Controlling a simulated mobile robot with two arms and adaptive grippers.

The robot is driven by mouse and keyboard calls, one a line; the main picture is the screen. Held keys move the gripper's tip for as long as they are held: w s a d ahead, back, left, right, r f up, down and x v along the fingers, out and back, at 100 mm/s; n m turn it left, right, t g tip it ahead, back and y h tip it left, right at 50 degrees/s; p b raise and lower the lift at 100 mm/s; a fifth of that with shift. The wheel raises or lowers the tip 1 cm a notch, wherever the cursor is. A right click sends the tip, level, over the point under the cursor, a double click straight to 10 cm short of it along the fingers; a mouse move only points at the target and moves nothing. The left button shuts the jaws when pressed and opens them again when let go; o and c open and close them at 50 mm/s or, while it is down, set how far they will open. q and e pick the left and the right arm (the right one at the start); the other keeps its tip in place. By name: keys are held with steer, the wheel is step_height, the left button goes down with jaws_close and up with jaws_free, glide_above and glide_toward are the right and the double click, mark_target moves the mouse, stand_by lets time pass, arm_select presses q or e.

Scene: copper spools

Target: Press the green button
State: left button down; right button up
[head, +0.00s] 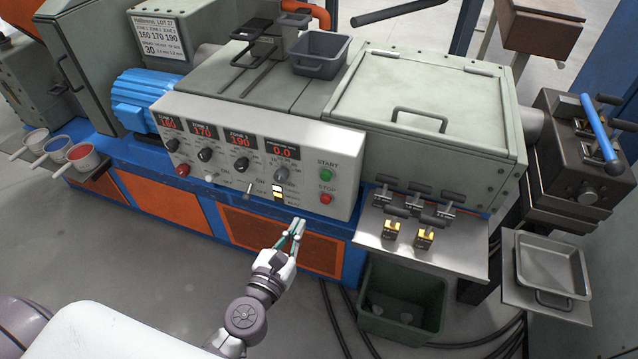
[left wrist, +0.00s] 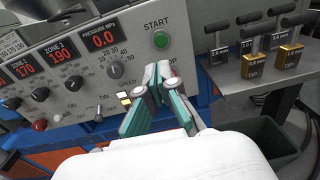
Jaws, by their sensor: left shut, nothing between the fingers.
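The green START button (head: 325,174) is at the right end of the white control panel (head: 345,205), above the red STOP button (head: 325,199). The green button (left wrist: 161,40) also shows in the left wrist view, just above my fingertips. My left gripper (head: 298,224) is shut and empty, in front of and below the panel's lower right part, apart from the green button. In the left wrist view its fingertips (left wrist: 159,70) cover the STOP button. My right gripper is not in view.
The panel also carries red displays, knobs, switches and a red knob (head: 183,170) at left. A metal shelf (head: 375,240) with several small labelled blocks is to the right. A green bin (head: 400,325) stands below it. The space before the panel is clear.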

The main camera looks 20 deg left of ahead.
arm_select(q)
steer(key=shift+w, duration=0.1)
steer(key=p, duration=0.2)
glide_toward(325, 178)
steer(key=w, duration=0.6)
steer(key=shift+w+d, duration=0.15)
steer(key=shift+d, duration=0.05)
steer(key=shift+w, duration=0.6)
